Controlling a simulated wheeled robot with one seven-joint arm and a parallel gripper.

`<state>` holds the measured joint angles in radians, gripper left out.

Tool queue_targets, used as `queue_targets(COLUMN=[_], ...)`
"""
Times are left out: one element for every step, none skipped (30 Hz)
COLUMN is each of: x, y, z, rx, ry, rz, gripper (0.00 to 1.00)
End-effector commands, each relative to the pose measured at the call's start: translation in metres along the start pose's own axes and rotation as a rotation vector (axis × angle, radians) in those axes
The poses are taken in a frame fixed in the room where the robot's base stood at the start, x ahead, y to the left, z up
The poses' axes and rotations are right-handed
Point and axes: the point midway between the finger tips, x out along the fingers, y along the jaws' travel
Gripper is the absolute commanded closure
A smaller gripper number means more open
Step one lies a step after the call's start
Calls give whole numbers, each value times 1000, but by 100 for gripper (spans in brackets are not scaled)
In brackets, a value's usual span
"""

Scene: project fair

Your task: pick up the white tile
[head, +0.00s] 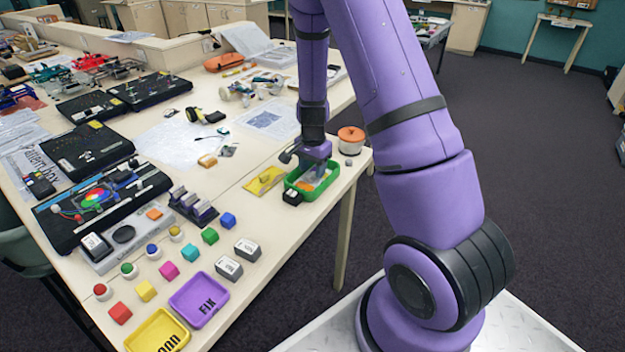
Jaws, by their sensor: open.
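My gripper (312,168) is at the far right end of the table, pointing down over a green tray (328,184). Its fingertips are small and partly hidden by the wrist; it is open. The tray holds something orange and something pale, too small to make out. I cannot tell for certain which thing is the white tile. Two white-topped blocks with dark lettering, one block (228,267) and another block (247,249), lie on the near part of the table, well away from my gripper. A similar white-topped piece (96,243) sits further left.
A yellow packet (265,180) lies left of the green tray, and an orange-lidded pot (351,139) stands behind it. A purple tray (199,299), a yellow tray (158,332) and several coloured cubes fill the near end. Dark cases line the left side.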

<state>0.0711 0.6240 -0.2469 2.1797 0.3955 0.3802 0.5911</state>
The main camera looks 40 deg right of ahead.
Motion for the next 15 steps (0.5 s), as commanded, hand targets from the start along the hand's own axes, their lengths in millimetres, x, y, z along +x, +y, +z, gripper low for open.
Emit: queue_targets(x=[7, 10, 13, 15, 16, 18, 18, 18, 18, 18, 18, 18, 18, 18, 18], y=[0, 0, 0, -1, -1, -1, -1, -1, -1, -1, -1, -1, -1, -1, -1], z=[0, 0, 0, 0, 0, 0, 0, 0, 0, 0, 0, 0, 0, 0, 0], rx=[0, -1, -1, -1, -1, -1, -1, -1, -1, -1, -1, -1, -1, -1, -1], ry=[0, 0, 0, 0, 0, 1, 1, 1, 1, 1, 1, 1, 1, 1, 1], rz=[1, 1, 1, 0, 0, 0, -1, -1, -1, -1, -1, -1, -1, -1, -1], gripper=[53, 53, 53, 53, 53, 53, 53, 53, 53, 53, 53, 53, 55, 62, 72])
